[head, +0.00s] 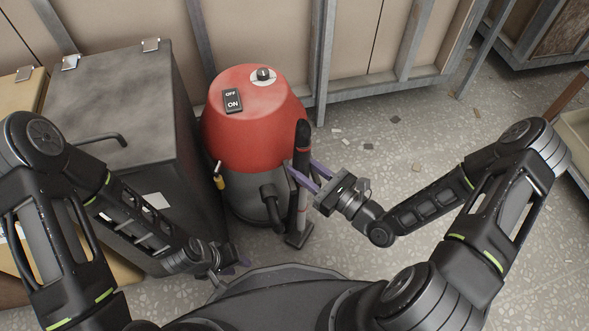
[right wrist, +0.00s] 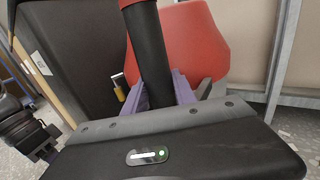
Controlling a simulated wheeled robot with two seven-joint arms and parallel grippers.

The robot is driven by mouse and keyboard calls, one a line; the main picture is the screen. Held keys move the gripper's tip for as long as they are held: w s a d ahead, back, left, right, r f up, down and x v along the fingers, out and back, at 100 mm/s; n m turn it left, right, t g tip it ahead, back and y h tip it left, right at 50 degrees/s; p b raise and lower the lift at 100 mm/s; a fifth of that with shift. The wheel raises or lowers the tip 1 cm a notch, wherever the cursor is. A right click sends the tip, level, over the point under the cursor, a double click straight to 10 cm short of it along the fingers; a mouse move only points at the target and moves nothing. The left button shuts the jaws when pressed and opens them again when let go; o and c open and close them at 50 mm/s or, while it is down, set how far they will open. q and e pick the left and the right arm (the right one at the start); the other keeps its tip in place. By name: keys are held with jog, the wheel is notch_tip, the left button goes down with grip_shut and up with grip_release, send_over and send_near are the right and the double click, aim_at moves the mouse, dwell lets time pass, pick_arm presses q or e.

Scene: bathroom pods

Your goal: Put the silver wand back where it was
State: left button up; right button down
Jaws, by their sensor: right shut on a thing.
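The wand (head: 302,140) stands roughly upright just right of the red and dark grey vacuum (head: 252,125). Its upper part is black, with a red band and a greyish lower tube, and its flat foot (head: 299,239) is at the floor. My right gripper (head: 303,174) has its purple fingers shut around the wand. In the right wrist view the black tube (right wrist: 153,60) passes between the fingers, with the vacuum (right wrist: 195,40) behind it. My left gripper (head: 238,264) is low near the dark box, partly hidden; its jaw gap is unclear.
A dark grey box (head: 115,85) with a handle stands left of the vacuum. A hose (head: 272,205) is at the vacuum's front. A panel wall with metal posts (head: 322,60) runs behind. Speckled floor (head: 420,150) with small scraps is open to the right.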

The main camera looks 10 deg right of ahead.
jog(key=shift+r, duration=0.1)
jog(key=c, duration=1)
grip_release()
jog(key=shift+d+f, duration=0.1)
jog(key=shift+f, duration=0.1)
jog(key=shift+r, duration=0.1)
jog(key=shift+r, duration=0.1)
jog(key=p+v, duration=0.2)
jog(key=v, duration=1)
